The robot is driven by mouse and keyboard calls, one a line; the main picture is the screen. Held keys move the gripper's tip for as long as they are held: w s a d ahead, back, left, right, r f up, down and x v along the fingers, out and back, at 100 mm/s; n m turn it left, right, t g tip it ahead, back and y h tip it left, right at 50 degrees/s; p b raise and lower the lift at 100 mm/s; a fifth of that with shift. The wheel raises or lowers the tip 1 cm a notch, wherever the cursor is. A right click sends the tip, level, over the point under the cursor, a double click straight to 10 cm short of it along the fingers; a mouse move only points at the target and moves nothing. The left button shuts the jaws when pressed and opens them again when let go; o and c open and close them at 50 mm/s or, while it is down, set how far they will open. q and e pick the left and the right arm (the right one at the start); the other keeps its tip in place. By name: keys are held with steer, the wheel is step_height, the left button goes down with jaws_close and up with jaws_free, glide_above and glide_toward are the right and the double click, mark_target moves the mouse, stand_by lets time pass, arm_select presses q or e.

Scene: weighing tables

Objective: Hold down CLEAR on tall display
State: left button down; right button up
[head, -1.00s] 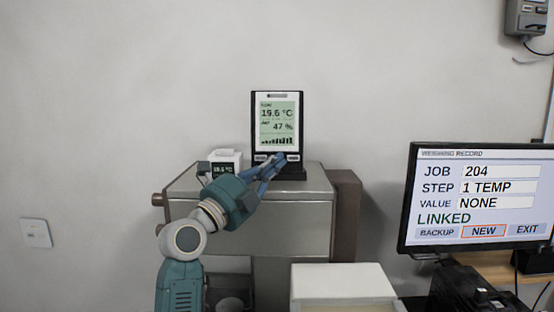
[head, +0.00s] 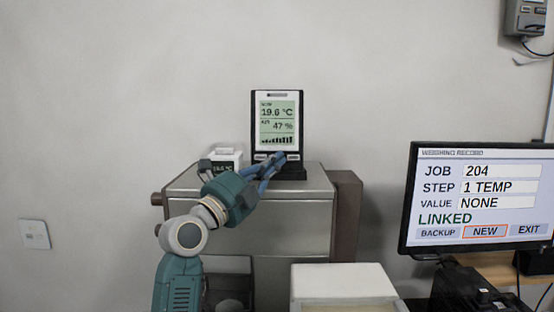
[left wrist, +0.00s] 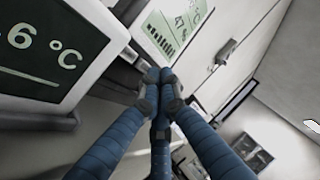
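The tall display (head: 278,122) stands upright on a metal cabinet, with a black frame and a pale green screen reading 19.6 °C and 47 %. Two light buttons sit on its lower edge; the left one (head: 261,157) is clear, and the right one is partly covered by my fingers. My left gripper (head: 280,157) reaches in from the left with blue fingers at that lower edge. In the left wrist view its fingertips (left wrist: 158,78) are together and empty, near the bottom of the tall display (left wrist: 172,30). Whether they touch a button I cannot tell. My right gripper is out of view.
A small white display (head: 226,159) stands left of the tall one, partly behind my gripper, and looms large in the left wrist view (left wrist: 60,45). The metal cabinet (head: 300,212) supports both. A monitor (head: 480,200) showing a weighing record stands at right.

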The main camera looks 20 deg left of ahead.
arm_select(q)
steer(key=shift+w+a+b, duration=0.1)
steer(key=shift+w+b, duration=0.2)
stand_by(1.4)
steer(key=shift+s, duration=0.6)
steer(key=shift+s+d, duration=0.1)
steer(key=shift+d, duration=0.1)
steer(key=s, duration=0.1)
steer(key=s+d, duration=0.1)
steer(key=s, duration=0.2)
steer(key=shift+s+d+r, duration=0.2)
steer(key=shift+s+r, duration=0.15)
steer(key=shift+s, duration=0.05)
stand_by(0.4)
